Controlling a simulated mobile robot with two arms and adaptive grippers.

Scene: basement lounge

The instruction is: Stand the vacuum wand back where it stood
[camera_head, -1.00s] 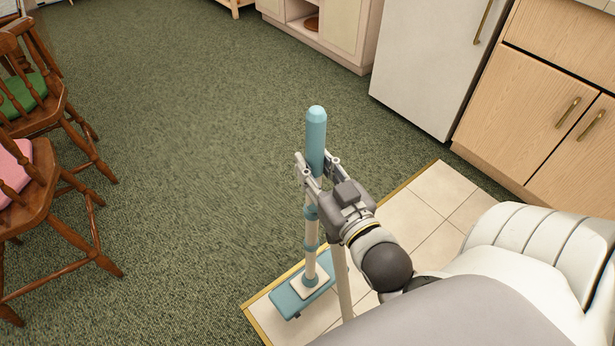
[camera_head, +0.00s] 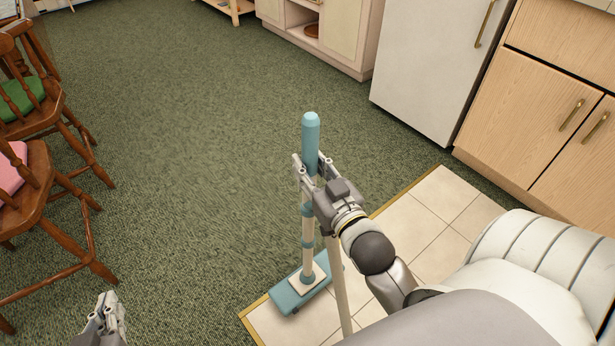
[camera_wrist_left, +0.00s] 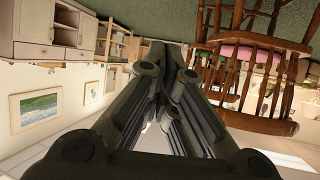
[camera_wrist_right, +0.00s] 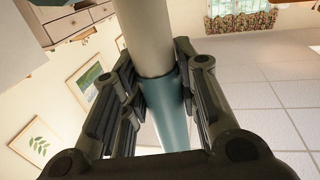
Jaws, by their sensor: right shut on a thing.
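The vacuum wand (camera_head: 308,240) has a teal handle top, a pale tube with teal bands and a flat teal floor head (camera_head: 290,293). It is roughly upright, its head over the edge of the pale tiles; I cannot tell whether it touches the floor. My right gripper (camera_head: 312,170) is shut around the wand just below the handle top. The right wrist view shows the teal and pale wand (camera_wrist_right: 165,105) between the fingers. My left gripper (camera_head: 112,300) is at the bottom left, away from the wand. Its fingers (camera_wrist_left: 176,62) come together, empty, in the left wrist view.
Wooden chairs (camera_head: 45,195) with green and pink cushions stand at the left. A white fridge (camera_head: 425,65) and wooden cabinets (camera_head: 545,90) stand at the right. A pale pole (camera_head: 341,290) runs down beside the wand. The green carpet (camera_head: 200,160) between is clear.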

